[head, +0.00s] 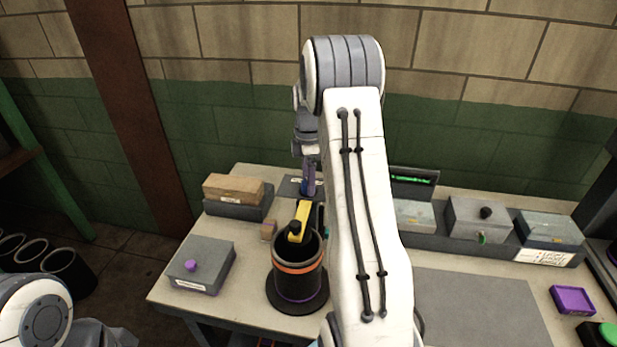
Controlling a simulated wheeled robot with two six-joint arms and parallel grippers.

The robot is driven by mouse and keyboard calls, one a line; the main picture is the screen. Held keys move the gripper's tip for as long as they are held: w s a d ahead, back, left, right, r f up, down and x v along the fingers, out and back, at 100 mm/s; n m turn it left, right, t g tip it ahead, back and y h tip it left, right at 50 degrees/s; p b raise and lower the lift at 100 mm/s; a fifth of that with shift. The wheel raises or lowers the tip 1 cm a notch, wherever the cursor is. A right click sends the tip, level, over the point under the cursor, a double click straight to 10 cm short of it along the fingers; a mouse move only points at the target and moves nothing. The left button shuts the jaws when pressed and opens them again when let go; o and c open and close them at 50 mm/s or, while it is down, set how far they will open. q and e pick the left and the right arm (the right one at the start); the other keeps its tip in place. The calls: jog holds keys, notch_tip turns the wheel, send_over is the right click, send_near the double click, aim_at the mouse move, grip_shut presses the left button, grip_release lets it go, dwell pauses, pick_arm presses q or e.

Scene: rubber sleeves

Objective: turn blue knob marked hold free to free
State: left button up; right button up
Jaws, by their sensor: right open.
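A dark base (288,188) with a small white label stands at the back of the table, left of my right arm. A narrow blue part, seemingly the blue knob (308,187), shows over it. My right gripper (309,168) points down right at the blue part; I cannot tell whether they touch. The gripper is open, though its fingers are small and hard to make out here. The label's words and the knob's setting are too small to read. Part of my left arm shows at the lower left; its gripper is out of view.
A black cup with an orange band (298,270) holds a yellow-and-black tool (300,222) in front of the base. A grey box with a purple knob (200,265) is at left, a wooden block (233,188) behind it. Several grey boxes stand right of my arm, by a grey mat (480,310).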

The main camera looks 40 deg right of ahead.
jog(key=shift+f, duration=0.2)
grip_shut()
jog(key=shift+m, duration=0.4)
jog(key=m+p, duration=0.1)
jog(key=m, duration=0.3)
jog(key=shift+r+m, duration=0.1)
jog(key=shift+m, duration=0.2)
jog(key=m+p, duration=0.1)
jog(key=m, duration=0.5)
jog(key=shift+m, duration=0.4)
grip_release()
